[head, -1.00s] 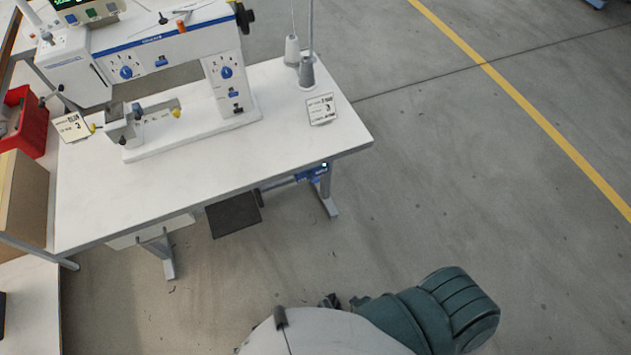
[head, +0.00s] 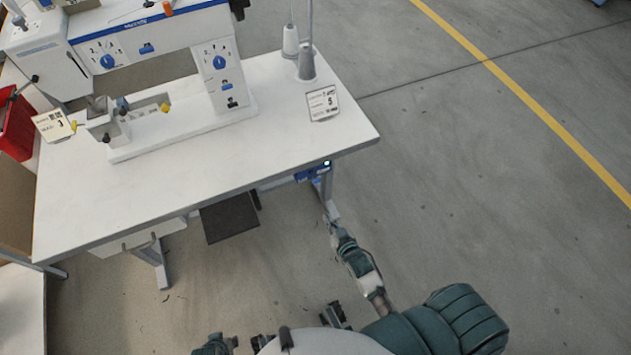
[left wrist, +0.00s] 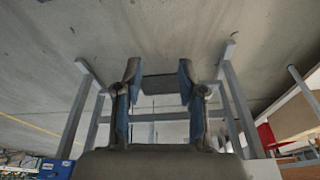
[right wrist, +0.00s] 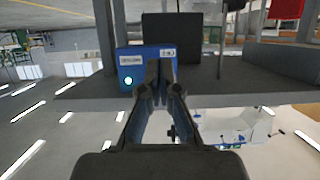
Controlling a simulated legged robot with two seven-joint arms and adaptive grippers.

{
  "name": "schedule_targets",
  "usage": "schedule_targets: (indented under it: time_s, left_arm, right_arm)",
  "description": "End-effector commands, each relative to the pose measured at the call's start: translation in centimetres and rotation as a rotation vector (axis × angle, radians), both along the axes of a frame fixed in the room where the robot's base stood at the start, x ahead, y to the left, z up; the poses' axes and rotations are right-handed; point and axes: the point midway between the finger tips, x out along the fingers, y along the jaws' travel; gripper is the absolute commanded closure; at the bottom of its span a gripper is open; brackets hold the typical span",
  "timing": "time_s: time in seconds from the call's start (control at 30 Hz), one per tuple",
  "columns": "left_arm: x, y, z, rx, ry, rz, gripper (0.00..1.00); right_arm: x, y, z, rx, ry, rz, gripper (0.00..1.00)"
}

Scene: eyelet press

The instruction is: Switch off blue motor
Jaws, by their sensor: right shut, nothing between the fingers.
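The blue motor box (head: 313,172) is fixed under the right front edge of the white sewing table. A small light glows on it. In the right wrist view the blue box (right wrist: 134,60) shows labels and a bright round greenish light (right wrist: 127,80). My right gripper (head: 332,214) is shut and empty, just below the box in the head view. In the right wrist view its fingertips (right wrist: 161,63) overlap the box, right of the light; I cannot tell whether they touch. My left gripper (left wrist: 159,70) is open and empty; the box (left wrist: 55,168) shows at that view's lower left.
The white table (head: 290,135) carries a sewing machine (head: 225,75), thread cones (head: 306,66) and a card (head: 322,103). A dark pedal plate (head: 229,218) lies beneath it. A table leg (head: 325,187) stands by the box. The floor to the right is clear.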

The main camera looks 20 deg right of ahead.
Motion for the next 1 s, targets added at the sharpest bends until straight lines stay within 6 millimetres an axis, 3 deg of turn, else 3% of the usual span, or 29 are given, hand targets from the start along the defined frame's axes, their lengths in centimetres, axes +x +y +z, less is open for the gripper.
schedule_targets:
  time_s: [0.13,0.3,0.73,1.0]
  left_arm:
    - [-0.5,0.1,3.3,-0.002,-0.015,0.002,0.60]
    - [-0.9,0.2,5.3,-0.003,-0.023,0.003,0.60]
    - [-0.7,0.2,5.6,-0.005,-0.034,0.003,0.60]
    - [2.1,-0.7,5.5,-0.035,-0.162,-0.006,0.60]
  right_arm:
    - [1.8,-0.8,5.0,0.008,-0.167,-0.018,1.00]
    - [2.4,-1.2,7.9,0.010,-0.252,-0.026,1.00]
    - [2.9,-1.2,8.2,0.011,-0.260,-0.026,1.00]
    - [7.0,-1.2,7.6,0.011,-0.260,-0.026,1.00]
